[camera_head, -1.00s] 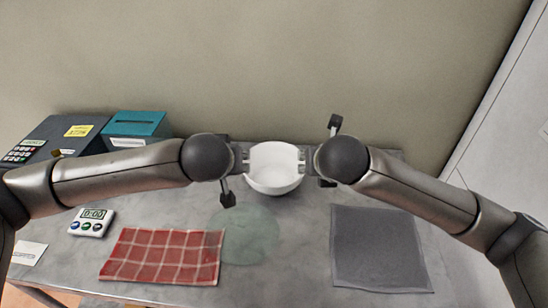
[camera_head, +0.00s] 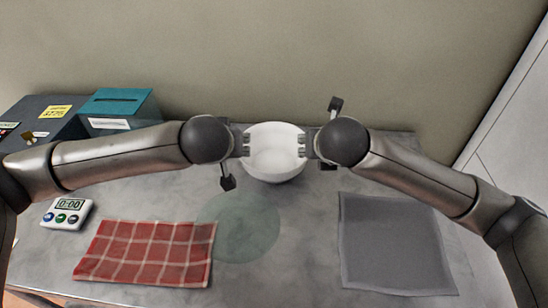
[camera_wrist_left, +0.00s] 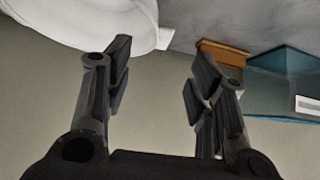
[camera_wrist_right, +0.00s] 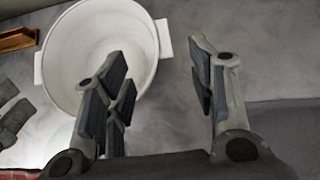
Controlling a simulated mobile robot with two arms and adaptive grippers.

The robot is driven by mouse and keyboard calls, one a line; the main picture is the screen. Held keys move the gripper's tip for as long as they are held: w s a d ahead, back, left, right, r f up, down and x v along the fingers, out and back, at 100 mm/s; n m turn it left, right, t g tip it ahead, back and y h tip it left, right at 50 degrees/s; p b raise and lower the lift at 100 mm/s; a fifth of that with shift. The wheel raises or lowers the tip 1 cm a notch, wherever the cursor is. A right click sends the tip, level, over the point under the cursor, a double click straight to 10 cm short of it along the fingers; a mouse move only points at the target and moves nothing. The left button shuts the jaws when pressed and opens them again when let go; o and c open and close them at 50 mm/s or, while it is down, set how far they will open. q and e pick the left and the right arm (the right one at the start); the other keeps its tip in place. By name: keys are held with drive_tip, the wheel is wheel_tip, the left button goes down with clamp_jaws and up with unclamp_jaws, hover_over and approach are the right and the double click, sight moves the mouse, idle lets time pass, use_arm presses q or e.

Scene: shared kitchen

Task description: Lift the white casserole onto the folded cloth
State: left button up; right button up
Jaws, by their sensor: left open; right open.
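The white casserole (camera_head: 273,160) stands on the grey worktop between my grippers, open at the top, with small side handles. My left gripper (camera_head: 242,145) is open at its left side. In the left wrist view, the casserole (camera_wrist_left: 90,20) lies beyond the open fingers (camera_wrist_left: 162,60), with a handle toward the gap. My right gripper (camera_head: 311,143) is open at its right side. In the right wrist view, a handle (camera_wrist_right: 164,38) shows beyond and between the fingers (camera_wrist_right: 158,58). Contact is unclear. A red checked cloth (camera_head: 148,252) lies flat at front left; a grey cloth (camera_head: 393,243) lies at front right.
A pale green round patch (camera_head: 238,228) lies between the cloths. A timer (camera_head: 67,213) stands at left. A teal box (camera_head: 118,110) and a dark box (camera_head: 45,118) stand at back left, near my left arm. A brown wooden object (camera_wrist_left: 222,52) shows in the left wrist view.

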use_arm(q)
drive_tip(key=x, duration=1.1)
use_arm(e)
drive_tip(key=x, duration=1.1)
use_arm(q)
clamp_jaws()
use_arm(e)
clamp_jaws()
drive_tip(key=shift+s, duration=0.1)
use_arm(q)
drive_tip(key=shift+r, duration=0.25)
use_arm(e)
drive_tip(key=shift+r, duration=0.2)
